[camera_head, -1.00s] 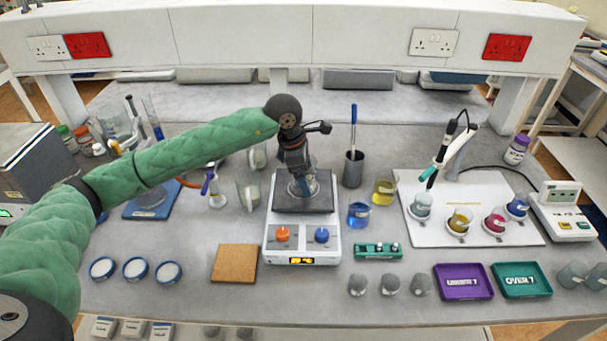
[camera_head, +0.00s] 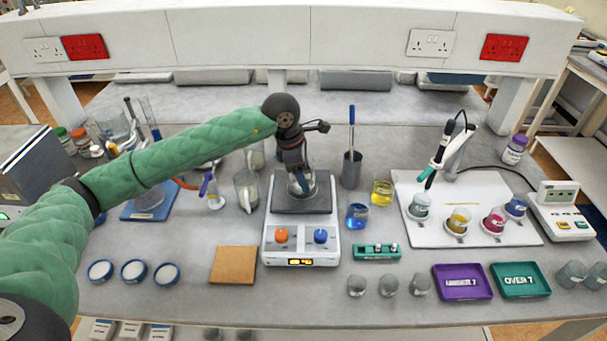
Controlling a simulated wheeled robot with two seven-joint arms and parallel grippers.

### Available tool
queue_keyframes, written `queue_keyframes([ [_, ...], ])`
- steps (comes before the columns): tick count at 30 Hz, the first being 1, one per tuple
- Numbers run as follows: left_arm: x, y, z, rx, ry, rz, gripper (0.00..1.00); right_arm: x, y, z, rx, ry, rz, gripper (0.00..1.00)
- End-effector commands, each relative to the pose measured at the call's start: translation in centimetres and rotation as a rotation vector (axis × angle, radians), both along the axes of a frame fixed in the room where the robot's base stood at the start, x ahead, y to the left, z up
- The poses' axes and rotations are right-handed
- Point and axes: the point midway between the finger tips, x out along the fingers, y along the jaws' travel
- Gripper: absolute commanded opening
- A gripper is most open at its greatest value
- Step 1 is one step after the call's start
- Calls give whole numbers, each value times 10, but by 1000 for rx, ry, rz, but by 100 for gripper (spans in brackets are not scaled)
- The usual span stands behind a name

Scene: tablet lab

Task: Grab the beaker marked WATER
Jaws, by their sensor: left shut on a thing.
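A clear glass beaker (camera_head: 301,187) is at the dark top plate (camera_head: 287,205) of the white hotplate stirrer, in the middle of the bench. My left gripper (camera_head: 299,176) reaches down from above and is shut on this beaker. The fingers and wrist hide part of the glass. I cannot read a WATER mark on it, and I cannot tell whether its base touches the plate. My right gripper is not in view.
Glassware (camera_head: 246,190) stands close left of the stirrer. A blue-filled beaker (camera_head: 357,216), a yellow-filled beaker (camera_head: 382,193) and a dark pen cup (camera_head: 351,170) stand close right. A cork mat (camera_head: 233,265) lies front left. The right holds a white board (camera_head: 415,238) with several beakers.

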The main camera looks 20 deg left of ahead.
Motion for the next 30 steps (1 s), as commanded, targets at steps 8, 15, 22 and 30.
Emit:
queue_keyframes([
  [8,0,0,20,1,-2,0,33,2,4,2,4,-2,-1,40],
  [15,-6,-7,40,0,-2,-3,33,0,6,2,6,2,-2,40],
  [22,-21,-24,54,0,-2,-3,33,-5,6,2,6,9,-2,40],
  [30,-38,-44,70,-1,-3,-4,33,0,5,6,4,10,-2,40],
])
